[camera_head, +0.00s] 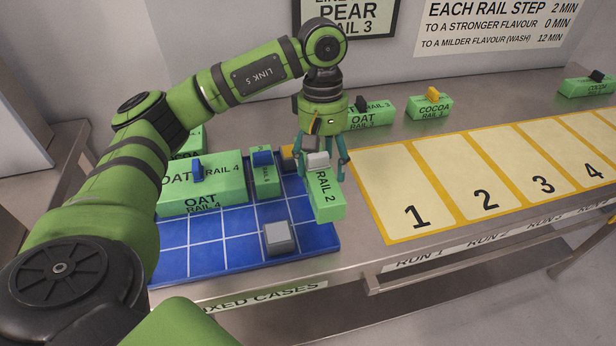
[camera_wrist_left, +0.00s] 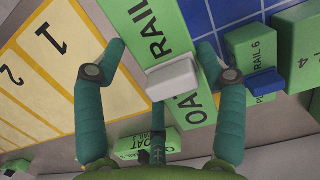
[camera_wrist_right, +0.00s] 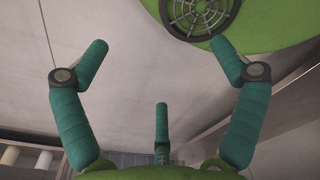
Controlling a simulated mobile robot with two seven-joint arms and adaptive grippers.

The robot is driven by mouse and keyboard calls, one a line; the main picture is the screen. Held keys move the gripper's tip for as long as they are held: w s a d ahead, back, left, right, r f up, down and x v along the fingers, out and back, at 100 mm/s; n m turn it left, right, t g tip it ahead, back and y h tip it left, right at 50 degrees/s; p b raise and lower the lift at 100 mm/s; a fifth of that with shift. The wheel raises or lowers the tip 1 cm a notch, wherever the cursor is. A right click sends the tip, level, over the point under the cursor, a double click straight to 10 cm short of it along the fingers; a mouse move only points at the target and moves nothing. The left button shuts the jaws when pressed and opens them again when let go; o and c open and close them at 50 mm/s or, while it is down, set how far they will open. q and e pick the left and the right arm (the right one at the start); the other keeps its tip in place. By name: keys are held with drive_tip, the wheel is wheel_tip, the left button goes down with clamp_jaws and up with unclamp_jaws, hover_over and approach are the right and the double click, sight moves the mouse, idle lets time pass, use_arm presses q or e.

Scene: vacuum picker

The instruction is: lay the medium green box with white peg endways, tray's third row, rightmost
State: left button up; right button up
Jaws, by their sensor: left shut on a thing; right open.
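My left gripper (camera_head: 323,165) is shut on the medium green box (camera_head: 327,200), which has a white peg (camera_head: 318,158) and is marked RAIL 2. In the head view the box appears at the right edge of the blue gridded tray (camera_head: 232,224), long side pointing away from me; its height above the tray is hard to tell. In the left wrist view the white peg (camera_wrist_left: 172,78) shows between the fingers, with OAT RAIL on the box (camera_wrist_left: 150,28). My right gripper (camera_wrist_right: 155,52) is open and empty, away from the tray.
On the tray stand a large green OAT RAIL 4 box (camera_head: 222,182), a narrow blue-pegged green box (camera_head: 264,177) and a grey block (camera_head: 279,239). Numbered yellow panels (camera_head: 425,195) lie right of it. Green boxes stand behind, including COCOA (camera_head: 430,108).

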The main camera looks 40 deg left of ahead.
sight(311, 166)
use_arm(q)
drive_tip(key=s, duration=0.1)
drive_tip(key=f, duration=0.1)
drive_tip(key=s+a, duration=0.1)
drive_tip(key=shift+s+f, duration=0.25)
drive_tip(key=shift+s, duration=0.1)
wheel_tip(311, 166, down, 3)
drive_tip(key=shift+f+p, duration=0.15)
drive_tip(key=shift+p, duration=0.7)
drive_tip(key=shift+f, duration=0.4)
use_arm(e)
drive_tip(key=shift+w+a+r, duration=0.3)
drive_tip(key=shift+w+r, duration=0.05)
drive_tip(key=shift+r, duration=0.2)
drive_tip(key=shift+w+a+r, duration=0.25)
drive_tip(key=shift+w+r, duration=0.05)
drive_tip(key=shift+r, duration=0.25)
use_arm(q)
drive_tip(key=shift+f, duration=0.1)
drive_tip(key=o, duration=1.3)
drive_tip(key=shift+c, duration=0.2)
use_arm(e)
drive_tip(key=shift+s+d+f, duration=0.15)
drive_tip(key=shift+d, duration=0.1)
